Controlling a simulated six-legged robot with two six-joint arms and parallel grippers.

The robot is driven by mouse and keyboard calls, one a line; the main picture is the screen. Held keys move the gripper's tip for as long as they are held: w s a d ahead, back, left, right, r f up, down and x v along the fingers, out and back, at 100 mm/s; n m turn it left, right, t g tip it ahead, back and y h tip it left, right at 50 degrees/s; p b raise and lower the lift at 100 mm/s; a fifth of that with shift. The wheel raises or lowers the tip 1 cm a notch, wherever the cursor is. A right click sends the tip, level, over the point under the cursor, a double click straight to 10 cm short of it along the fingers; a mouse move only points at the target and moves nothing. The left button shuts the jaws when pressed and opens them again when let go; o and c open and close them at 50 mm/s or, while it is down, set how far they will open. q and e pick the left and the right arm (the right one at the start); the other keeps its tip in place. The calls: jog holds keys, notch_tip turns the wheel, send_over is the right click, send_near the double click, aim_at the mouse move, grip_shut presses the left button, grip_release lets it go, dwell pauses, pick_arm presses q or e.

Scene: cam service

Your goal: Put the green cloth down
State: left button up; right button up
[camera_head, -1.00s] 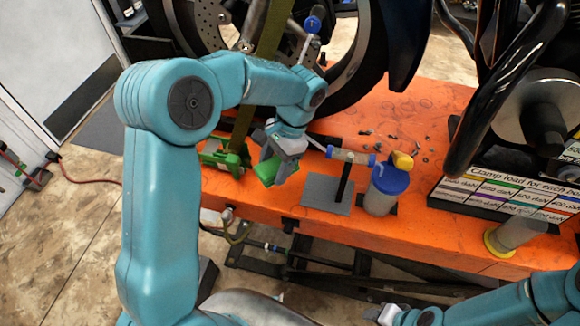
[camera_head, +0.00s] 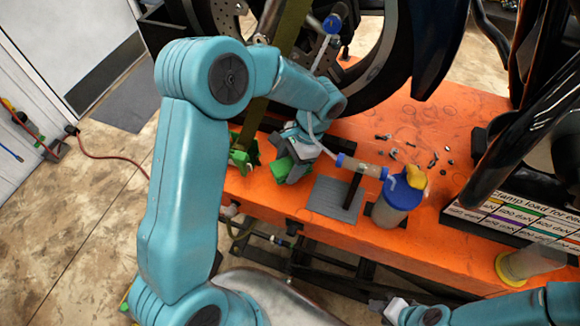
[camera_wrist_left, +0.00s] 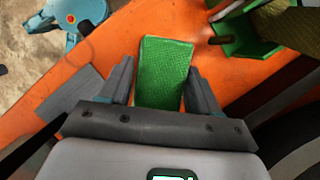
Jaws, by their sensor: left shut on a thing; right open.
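The green cloth (camera_wrist_left: 163,72) is a small, textured rectangular piece between the fingers of my left gripper (camera_wrist_left: 160,84) in the left wrist view. In the head view the left gripper (camera_head: 288,166) is above the front part of the orange bench, and the cloth (camera_head: 279,177) shows as a green bit at its fingers. The left gripper is shut on the cloth. Whether the cloth touches the bench cannot be told. My right gripper (camera_head: 390,311) is low at the bottom edge, open and away from the cloth; its fingertips are hard to make out.
The orange bench (camera_head: 262,193) carries a grey pad (camera_head: 328,198) with a dark stand, a blue-lidded container (camera_head: 402,192), loose small parts (camera_head: 434,160) and a load chart (camera_head: 520,207). A green clamp (camera_head: 243,158) with a strap is left of the gripper. A wheel stands behind.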

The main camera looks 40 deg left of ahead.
aim_at(292, 163)
pick_arm(q)
notch_tip(292, 163, down, 3)
jog(key=shift+a+r, duration=0.1)
jog(key=shift+r, duration=0.05)
jog(key=o, duration=1.1)
jog(key=shift+w, duration=0.1)
jog(key=shift+c, duration=0.2)
jog(key=v, duration=0.7)
jog(key=shift+r, duration=0.35)
